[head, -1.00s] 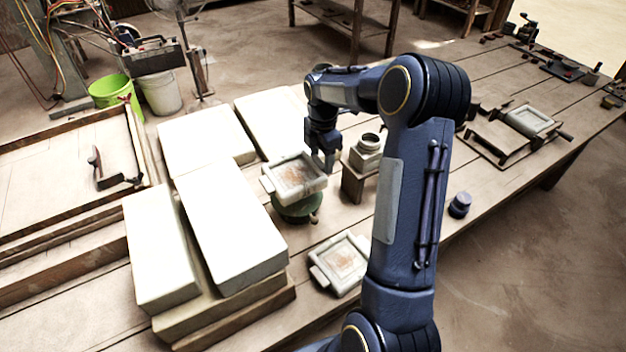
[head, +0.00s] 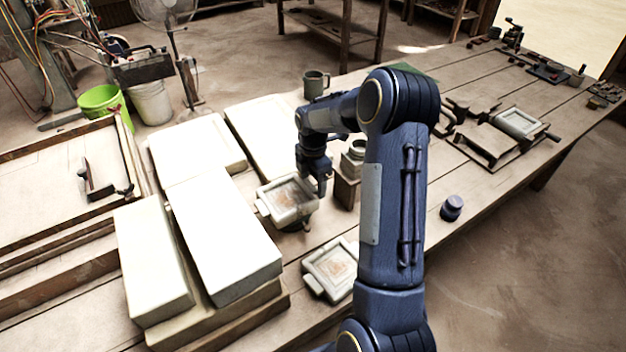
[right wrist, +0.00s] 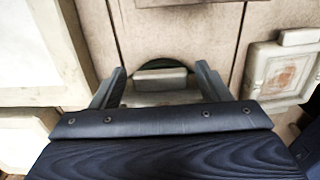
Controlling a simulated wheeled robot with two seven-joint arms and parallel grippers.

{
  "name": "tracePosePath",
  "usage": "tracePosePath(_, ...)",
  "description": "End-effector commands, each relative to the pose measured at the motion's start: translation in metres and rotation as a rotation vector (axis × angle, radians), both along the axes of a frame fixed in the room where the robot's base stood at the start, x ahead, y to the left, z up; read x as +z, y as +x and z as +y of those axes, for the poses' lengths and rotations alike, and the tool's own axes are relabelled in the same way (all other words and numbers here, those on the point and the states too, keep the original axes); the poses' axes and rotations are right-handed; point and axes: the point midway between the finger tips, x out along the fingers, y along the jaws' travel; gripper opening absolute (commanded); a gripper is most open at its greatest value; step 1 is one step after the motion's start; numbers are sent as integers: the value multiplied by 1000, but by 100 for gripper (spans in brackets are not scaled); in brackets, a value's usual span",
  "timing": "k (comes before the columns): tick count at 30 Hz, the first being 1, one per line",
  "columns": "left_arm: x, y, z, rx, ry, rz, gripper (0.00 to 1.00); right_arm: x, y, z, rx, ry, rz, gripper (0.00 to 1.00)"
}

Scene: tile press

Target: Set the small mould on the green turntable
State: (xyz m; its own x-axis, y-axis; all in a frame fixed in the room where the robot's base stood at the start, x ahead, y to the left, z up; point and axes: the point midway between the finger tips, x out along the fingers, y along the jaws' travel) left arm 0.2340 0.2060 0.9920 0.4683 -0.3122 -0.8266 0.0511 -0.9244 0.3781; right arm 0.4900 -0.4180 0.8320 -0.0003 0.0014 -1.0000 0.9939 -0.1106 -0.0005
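The small mould (head: 288,199) is a pale square frame with a reddish-brown inside and a tab on its left side. It is level, directly over the green turntable (right wrist: 165,64), which it mostly hides; I cannot tell whether a thin gap is left. My right gripper (head: 314,184) is at the mould's right end. The gripper body hides part of the mould there. My left gripper is not in view.
A similar mould (head: 332,268) lies on the table in front of the turntable. Large pale slabs (head: 225,235) stand close on the left. A small wooden stand (head: 346,190) with a grey pot is just right of the gripper.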

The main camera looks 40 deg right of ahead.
Motion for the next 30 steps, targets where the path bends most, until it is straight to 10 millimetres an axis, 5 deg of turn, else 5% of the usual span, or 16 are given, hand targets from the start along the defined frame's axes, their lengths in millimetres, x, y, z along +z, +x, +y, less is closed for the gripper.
tracePosePath(13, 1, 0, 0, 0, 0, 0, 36, 10, 1, 0, 0, -1, -4, 76)
tracePosePath(30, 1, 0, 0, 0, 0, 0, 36, 113, 1, 0, 0, -1, -2, 76)
